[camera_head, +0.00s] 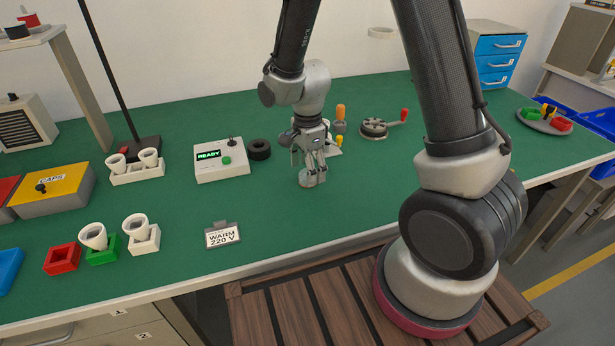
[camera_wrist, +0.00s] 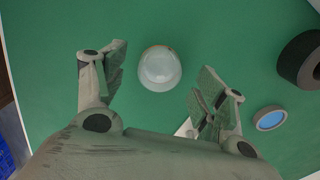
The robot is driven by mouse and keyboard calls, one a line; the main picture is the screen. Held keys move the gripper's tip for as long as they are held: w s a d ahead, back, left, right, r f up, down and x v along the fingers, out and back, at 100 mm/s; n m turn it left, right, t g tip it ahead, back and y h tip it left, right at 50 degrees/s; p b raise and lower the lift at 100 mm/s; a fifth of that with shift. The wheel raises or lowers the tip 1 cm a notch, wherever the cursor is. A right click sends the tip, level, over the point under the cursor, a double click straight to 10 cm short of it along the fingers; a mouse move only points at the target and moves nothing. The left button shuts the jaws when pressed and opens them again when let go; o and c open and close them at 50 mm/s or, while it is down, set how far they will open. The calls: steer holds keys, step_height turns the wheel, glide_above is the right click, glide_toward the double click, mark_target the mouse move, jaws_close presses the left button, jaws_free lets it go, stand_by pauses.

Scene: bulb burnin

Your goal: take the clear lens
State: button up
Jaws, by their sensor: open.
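The clear lens (camera_wrist: 160,68) is a pale, translucent dome on the green bench. In the wrist view it lies between and a little beyond my open fingers, with green showing on both sides of it. In the head view the lens (camera_head: 307,181) is a small pale shape just under the fingertips, partly hidden by them. My gripper (camera_head: 313,170) points down over it, open and empty. Whether the fingertips touch the bench or the lens cannot be told.
A black ring (camera_head: 260,149) and the white READY box (camera_head: 221,161) stand left of my gripper. Tools and a white stand (camera_head: 333,150) are close behind it. A round tray (camera_head: 545,124) with coloured pieces is far right. The bench in front is clear around the WARM 220 V sign (camera_head: 223,236).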

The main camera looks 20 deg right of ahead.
step_height(320, 180, down, 2)
steer(key=shift+f, duration=0.15)
steer(key=c, duration=0.8)
step_height(320, 180, up, 15)
steer(key=shift+f, duration=0.2)
stand_by(0.5)
